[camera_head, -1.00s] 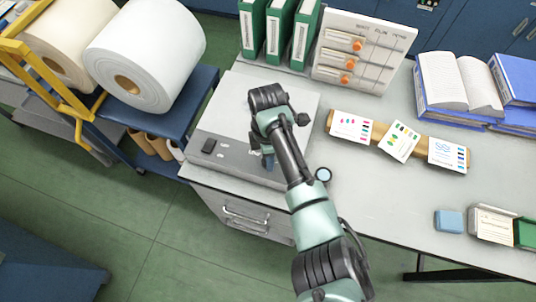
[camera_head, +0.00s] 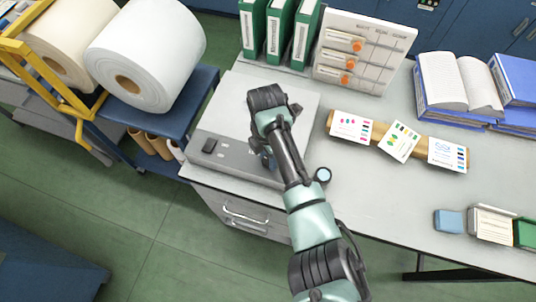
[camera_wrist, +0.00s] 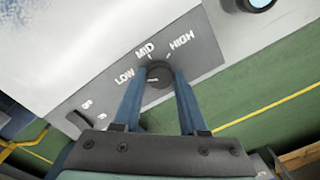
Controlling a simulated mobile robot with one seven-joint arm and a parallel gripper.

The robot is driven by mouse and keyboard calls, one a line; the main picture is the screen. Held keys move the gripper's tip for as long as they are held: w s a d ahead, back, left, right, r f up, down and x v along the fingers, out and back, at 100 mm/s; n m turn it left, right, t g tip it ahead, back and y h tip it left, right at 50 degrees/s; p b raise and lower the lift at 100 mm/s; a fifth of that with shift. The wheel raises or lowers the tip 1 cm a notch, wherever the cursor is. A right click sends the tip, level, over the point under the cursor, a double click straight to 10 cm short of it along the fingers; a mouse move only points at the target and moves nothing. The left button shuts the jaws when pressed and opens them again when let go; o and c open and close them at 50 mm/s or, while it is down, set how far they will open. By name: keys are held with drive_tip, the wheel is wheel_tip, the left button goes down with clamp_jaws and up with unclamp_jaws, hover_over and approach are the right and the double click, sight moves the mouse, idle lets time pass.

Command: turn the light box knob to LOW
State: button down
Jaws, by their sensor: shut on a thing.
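The light box (camera_head: 222,115) is a pale grey box with a darker front panel, lying on the bench. Its dark round knob (camera_wrist: 160,74) shows in the wrist view below the printed words LOW, MID and HIGH. A white mark on the knob points left, roughly toward LOW. My gripper (camera_wrist: 157,80) has its two blue fingers on either side of the knob, shut on it. In the head view my wrist and arm hide the knob and most of the fingers.
A black rocker switch (camera_head: 209,146) sits on the panel's left. Green binders (camera_head: 278,30) and a sample board (camera_head: 360,50) stand behind. Colour cards (camera_head: 400,142) lie to the right. A cart with a white roll (camera_head: 145,55) stands left.

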sight(267, 158)
drive_tip(key=shift+c, duration=2.2)
unclamp_jaws()
drive_tip(key=shift+r, duration=0.1)
wheel_tip(267, 158, up, 13)
drive_tip(key=b, duration=0.1)
drive_tip(key=shift+b, duration=0.4)
drive_tip(key=shift+w+a, duration=0.1)
drive_tip(key=shift+w, duration=0.05)
